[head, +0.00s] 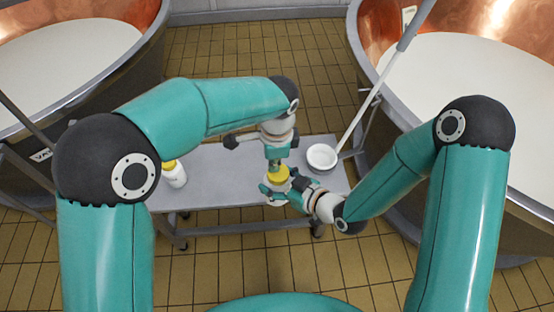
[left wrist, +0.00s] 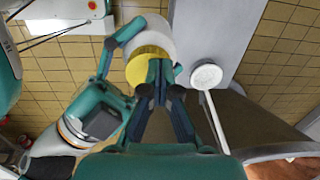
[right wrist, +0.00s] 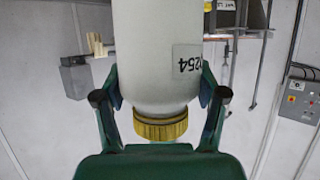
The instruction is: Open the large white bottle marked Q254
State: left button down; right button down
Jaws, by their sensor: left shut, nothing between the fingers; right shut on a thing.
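The large white bottle (right wrist: 158,45), its label reading "254", is in my right gripper (right wrist: 158,92), whose fingers are shut around its sides. Its yellow cap (head: 278,173) is on and faces up towards my left gripper in the head view. The cap (left wrist: 148,66) and white body also show in the left wrist view. My left gripper (left wrist: 160,76) is shut and empty, its fingertips over the edge of the cap; I cannot tell whether they touch it. In the head view my right gripper (head: 279,190) hides most of the bottle.
A smaller-looking white bottle with a yellow cap (head: 174,176) stands on the left of the grey table (head: 222,188). A white round dish-like head (head: 321,157) with a long pole lies at the right. Copper vats (head: 480,90) stand on both sides.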

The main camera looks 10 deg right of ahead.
pick_arm(q)
jog(key=n, duration=0.2)
jog(key=s+n, duration=0.1)
jog(key=n, duration=0.3)
jog(key=shift+s+f, duration=0.2)
jog(key=shift+f, duration=0.05)
jog(key=n, duration=0.6)
jog(key=shift+s+d+n+y, duration=0.2)
jog(key=shift+s+n+y, duration=0.1)
jog(key=shift+n, duration=0.1)
jog(key=n, duration=0.6)
jog(key=shift+s+d+g, duration=0.15)
jog(key=shift+d+g, duration=0.15)
jog(key=n, duration=0.6)
jog(key=shift+d+n, duration=0.3)
jog(key=shift+d, duration=0.05)
jog(key=c, duration=1.3)
grip_release()
jog(key=shift+a+r, duration=0.1)
